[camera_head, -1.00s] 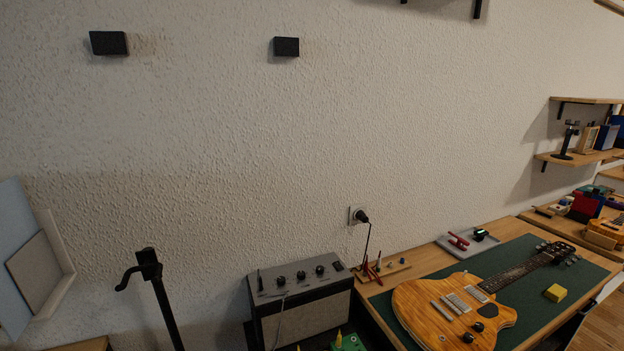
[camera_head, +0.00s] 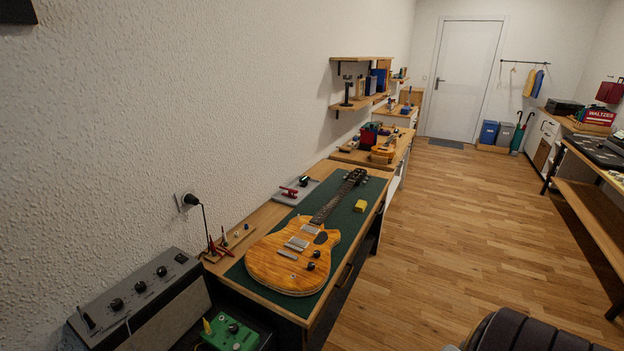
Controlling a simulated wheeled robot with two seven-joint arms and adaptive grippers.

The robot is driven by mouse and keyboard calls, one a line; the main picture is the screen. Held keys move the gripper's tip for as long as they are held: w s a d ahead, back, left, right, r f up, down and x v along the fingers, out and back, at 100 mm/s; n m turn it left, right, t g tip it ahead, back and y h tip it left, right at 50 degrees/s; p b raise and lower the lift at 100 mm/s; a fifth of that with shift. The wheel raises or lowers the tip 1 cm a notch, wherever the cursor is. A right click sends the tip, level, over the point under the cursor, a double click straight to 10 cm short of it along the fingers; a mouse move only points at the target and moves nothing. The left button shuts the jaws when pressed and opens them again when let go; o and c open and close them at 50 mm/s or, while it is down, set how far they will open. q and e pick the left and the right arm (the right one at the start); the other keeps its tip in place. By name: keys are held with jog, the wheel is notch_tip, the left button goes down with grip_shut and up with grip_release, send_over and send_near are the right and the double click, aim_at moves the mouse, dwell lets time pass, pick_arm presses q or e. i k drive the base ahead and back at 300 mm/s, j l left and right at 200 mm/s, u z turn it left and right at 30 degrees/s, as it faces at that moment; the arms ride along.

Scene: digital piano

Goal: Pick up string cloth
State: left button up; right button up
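A small yellow folded or block-like thing (camera_head: 360,206) lies on the green mat (camera_head: 343,222) of the workbench, to the right of the guitar's neck. It may be the string cloth, but it is too small to tell for sure. An orange electric guitar (camera_head: 268,262) lies face up on the same mat, its neck pointing away from me. Neither of my grippers is in view.
A grey amplifier (camera_head: 136,290) and a green pedal (camera_head: 228,334) are at the lower left. A grey tray (camera_head: 283,199) is on the bench against the wall. A dark ribbed object (camera_head: 530,335) is at the bottom right. Open wooden floor (camera_head: 430,230) runs along the bench.

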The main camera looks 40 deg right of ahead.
aim_at(360, 207)
jog(key=z, duration=1.65)
